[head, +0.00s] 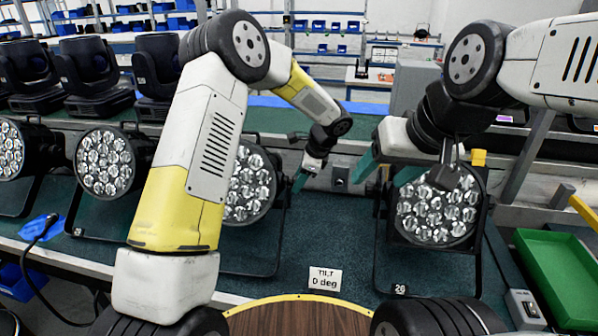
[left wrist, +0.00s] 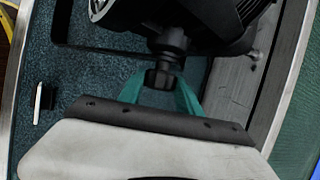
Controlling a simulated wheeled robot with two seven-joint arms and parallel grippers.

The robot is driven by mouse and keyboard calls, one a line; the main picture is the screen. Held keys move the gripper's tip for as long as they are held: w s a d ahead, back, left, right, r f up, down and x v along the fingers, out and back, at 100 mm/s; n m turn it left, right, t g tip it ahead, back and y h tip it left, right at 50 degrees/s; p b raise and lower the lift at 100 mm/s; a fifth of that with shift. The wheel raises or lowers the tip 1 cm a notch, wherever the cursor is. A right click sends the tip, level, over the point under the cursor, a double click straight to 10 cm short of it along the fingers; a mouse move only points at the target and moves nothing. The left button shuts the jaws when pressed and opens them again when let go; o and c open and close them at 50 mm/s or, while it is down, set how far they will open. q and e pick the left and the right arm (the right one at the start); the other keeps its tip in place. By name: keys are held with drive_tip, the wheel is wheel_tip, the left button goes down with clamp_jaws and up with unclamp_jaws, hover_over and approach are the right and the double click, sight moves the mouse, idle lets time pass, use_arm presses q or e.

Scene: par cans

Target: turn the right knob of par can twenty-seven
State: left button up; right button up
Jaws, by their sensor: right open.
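A par can (head: 250,185) with a round face of several lenses stands mid-table in the head view, partly hidden by my left arm; I see no number on it. In the left wrist view a black knob (left wrist: 163,77) sticks out from the can's dark body (left wrist: 180,20). My left gripper (head: 302,180) is at the can's right side. Its teal fingers, also in the left wrist view (left wrist: 161,88), stand on either side of the knob and appear closed on it. My right gripper (head: 388,168) is open and empty before another par can (head: 437,208).
That right-hand can has a small tag, apparently 26 (head: 400,289). A card reading TILT 0 deg (head: 325,278) stands on the table. More par cans (head: 104,162) line the left. A green tray (head: 560,270) lies at right.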

use_arm(q)
clamp_jaws()
drive_tip(key=shift+t, duration=0.4)
drive_tip(key=t, duration=0.2)
drive_tip(key=shift+s+n+t, duration=0.3)
drive_tip(key=shift+s, duration=0.05)
drive_tip(key=shift+c, duration=1.4)
unclamp_jaws()
drive_tip(key=t, duration=0.2)
drive_tip(key=n+t, duration=0.1)
drive_tip(key=shift+s+f+t, duration=0.25)
drive_tip(key=shift+f+t, duration=0.15)
drive_tip(key=t, duration=0.2)
drive_tip(key=f+n+t, duration=0.1)
drive_tip(key=t, duration=0.2)
drive_tip(key=shift+s+a, duration=0.1)
drive_tip(key=shift+s, duration=0.05)
drive_tip(key=shift+n+t+y, duration=0.3)
drive_tip(key=shift+n+t, duration=0.5)
drive_tip(key=shift+t, duration=0.6)
clamp_jaws()
drive_tip(key=shift+a, duration=0.1)
